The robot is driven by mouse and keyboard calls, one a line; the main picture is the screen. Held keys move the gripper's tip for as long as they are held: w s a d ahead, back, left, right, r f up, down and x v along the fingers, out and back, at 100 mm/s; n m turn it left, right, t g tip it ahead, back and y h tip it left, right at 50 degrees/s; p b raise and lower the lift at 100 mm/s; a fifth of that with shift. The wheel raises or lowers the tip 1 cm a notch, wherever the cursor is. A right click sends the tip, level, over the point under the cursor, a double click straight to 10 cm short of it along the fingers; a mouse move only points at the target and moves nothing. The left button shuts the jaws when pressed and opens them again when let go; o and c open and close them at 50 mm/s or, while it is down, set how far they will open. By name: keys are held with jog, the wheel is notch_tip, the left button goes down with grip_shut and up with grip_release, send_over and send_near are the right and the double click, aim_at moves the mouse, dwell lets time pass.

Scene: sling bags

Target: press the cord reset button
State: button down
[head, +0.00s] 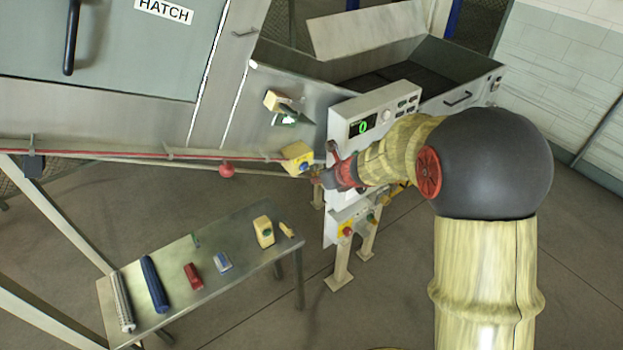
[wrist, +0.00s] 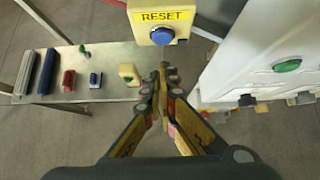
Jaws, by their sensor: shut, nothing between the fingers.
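The cord reset button is a blue round button (wrist: 162,36) on a yellow box (wrist: 146,10) labelled RESET, at the top middle of the wrist view. In the head view the yellow box (head: 297,157) sits at the end of the red cord (head: 130,155), left of my gripper. My gripper (wrist: 164,70) is shut and empty. In the wrist view its fingertips point up the picture, just below the blue button, with a small gap in the picture. In the head view my gripper (head: 322,178) is close to the box's lower right; whether it touches cannot be told.
A white control panel (head: 345,120) with a green display stands right beside my gripper. A steel table (head: 180,285) below holds several small items. A red knob (head: 226,169) hangs by the cord. A lower box with buttons (head: 345,225) is under the panel.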

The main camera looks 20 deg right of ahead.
jog(key=p+v, duration=0.1)
jog(key=v, duration=0.8)
jog(key=shift+w+r, duration=0.2)
jog(key=shift+s, duration=0.2)
jog(key=shift+w, duration=0.1)
